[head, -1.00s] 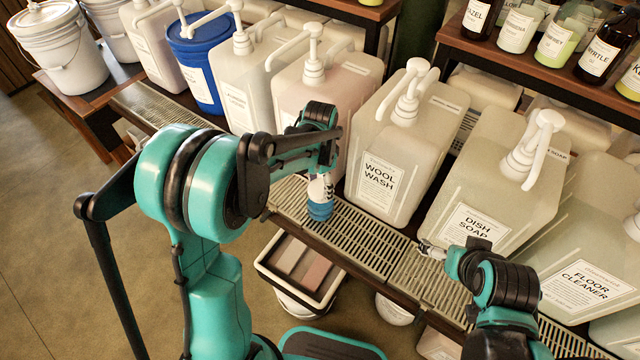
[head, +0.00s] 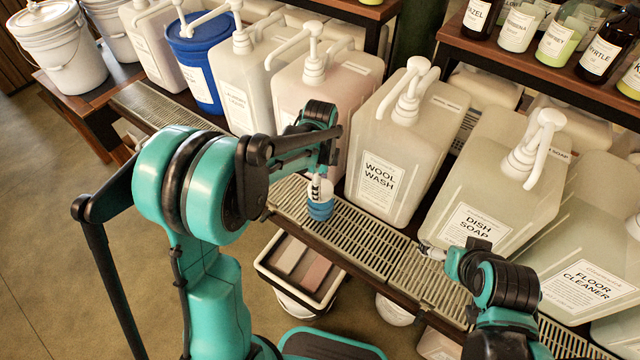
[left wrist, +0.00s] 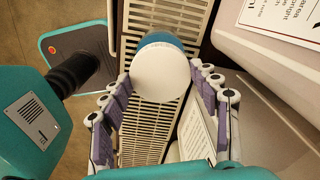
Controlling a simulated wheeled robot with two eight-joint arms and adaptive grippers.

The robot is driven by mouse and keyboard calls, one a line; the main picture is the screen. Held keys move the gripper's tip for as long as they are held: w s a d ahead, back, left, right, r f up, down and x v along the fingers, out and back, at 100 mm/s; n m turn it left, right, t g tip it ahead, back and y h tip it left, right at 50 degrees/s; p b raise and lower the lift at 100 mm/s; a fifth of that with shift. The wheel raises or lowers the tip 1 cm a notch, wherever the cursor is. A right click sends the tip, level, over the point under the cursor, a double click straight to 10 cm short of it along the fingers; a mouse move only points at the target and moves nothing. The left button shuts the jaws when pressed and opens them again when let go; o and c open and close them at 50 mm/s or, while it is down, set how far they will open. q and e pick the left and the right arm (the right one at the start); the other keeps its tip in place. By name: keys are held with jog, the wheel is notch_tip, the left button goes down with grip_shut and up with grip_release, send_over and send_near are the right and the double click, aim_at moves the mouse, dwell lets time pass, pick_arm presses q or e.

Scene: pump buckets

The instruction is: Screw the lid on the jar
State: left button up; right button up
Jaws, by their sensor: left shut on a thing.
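A blue jar (head: 320,210) stands on the slatted drip grate (head: 362,238) in front of the pump buckets. In the left wrist view the jar (left wrist: 166,41) shows behind a round white lid (left wrist: 160,74). The lid covers the jar's top; I cannot tell how tightly it sits. My left gripper (head: 321,188) is directly over the jar, and its fingers are shut on the lid from both sides in the left wrist view (left wrist: 160,82). My right gripper (head: 432,250) is low over the grate, right of the jar, with its fingers too small to read.
The wool wash bucket (head: 385,150) and dish soap bucket (head: 492,190) stand close behind the grate. A floor cleaner bucket (head: 585,275) is at the right. A tray with blocks (head: 300,272) is below the grate's front edge. The grate between my grippers is clear.

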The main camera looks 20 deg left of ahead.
pick_arm(q)
jog(key=m, duration=0.6)
jog(key=shift+s+f, duration=0.1)
jog(key=o, duration=1.3)
jog(key=n, duration=1.4)
jog(key=shift+n+b, duration=0.3)
jog(key=c, duration=1.3)
